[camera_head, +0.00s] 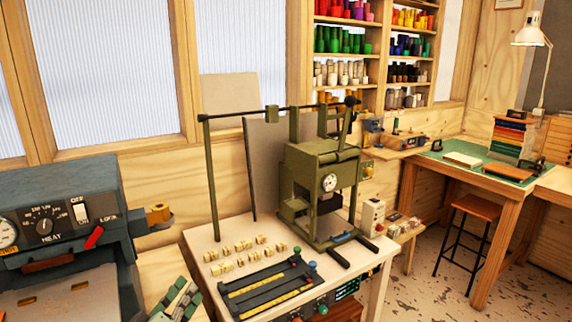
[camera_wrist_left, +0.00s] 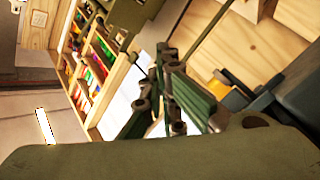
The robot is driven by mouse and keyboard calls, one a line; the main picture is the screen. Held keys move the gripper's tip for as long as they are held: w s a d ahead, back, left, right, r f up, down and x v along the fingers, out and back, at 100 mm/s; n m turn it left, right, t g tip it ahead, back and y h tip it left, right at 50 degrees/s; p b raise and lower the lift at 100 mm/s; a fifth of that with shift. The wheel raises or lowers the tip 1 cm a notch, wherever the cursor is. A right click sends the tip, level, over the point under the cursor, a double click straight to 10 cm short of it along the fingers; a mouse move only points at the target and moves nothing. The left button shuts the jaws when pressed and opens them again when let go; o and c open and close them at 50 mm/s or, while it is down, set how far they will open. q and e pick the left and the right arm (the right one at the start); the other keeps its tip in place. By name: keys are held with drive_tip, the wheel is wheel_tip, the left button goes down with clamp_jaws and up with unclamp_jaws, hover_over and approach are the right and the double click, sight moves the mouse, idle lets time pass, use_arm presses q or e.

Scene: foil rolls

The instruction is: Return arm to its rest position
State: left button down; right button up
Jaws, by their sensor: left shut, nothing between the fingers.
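My left gripper (camera_head: 178,301) shows as green finger links at the bottom edge of the head view, between the grey heat machine and the pale table. Its fingers are shut with nothing between them. In the left wrist view the gripper (camera_wrist_left: 184,105) shows its dark green linked fingers at the middle, with my green wrist body filling the bottom. The rest of the left arm is out of the head view. My right gripper is in neither view.
The grey heat machine (camera_head: 60,200) stands close left of the gripper, a gold roll (camera_head: 158,213) beside it. The pale table (camera_head: 205,240) carries a green press (camera_head: 320,170), small type blocks and a black ruled fixture (camera_head: 265,288).

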use_arm(q)
drive_tip(key=s+d+f+m+g, duration=0.4)
drive_tip(key=s+f+g, duration=0.1)
drive_tip(key=s+f, duration=0.45)
drive_tip(key=s+a+f+m+g+y, duration=0.15)
drive_tip(key=s+f+g, duration=0.35)
drive_tip(key=s, duration=0.6)
drive_tip(key=s+a+f+m+g+y, duration=0.15)
drive_tip(key=s+f+g, duration=0.35)
drive_tip(key=s, duration=0.7)
wheel_tip(320, 180, down, 28)
drive_tip(key=s+m, duration=0.1)
drive_tip(key=s, duration=0.1)
drive_tip(key=s+a+f+g+b, duration=0.1)
drive_tip(key=s+a+f, duration=0.2)
drive_tip(key=s+f, duration=1.3)
drive_tip(key=shift+s+f+g, duration=0.3)
drive_tip(key=shift+s, duration=0.35)
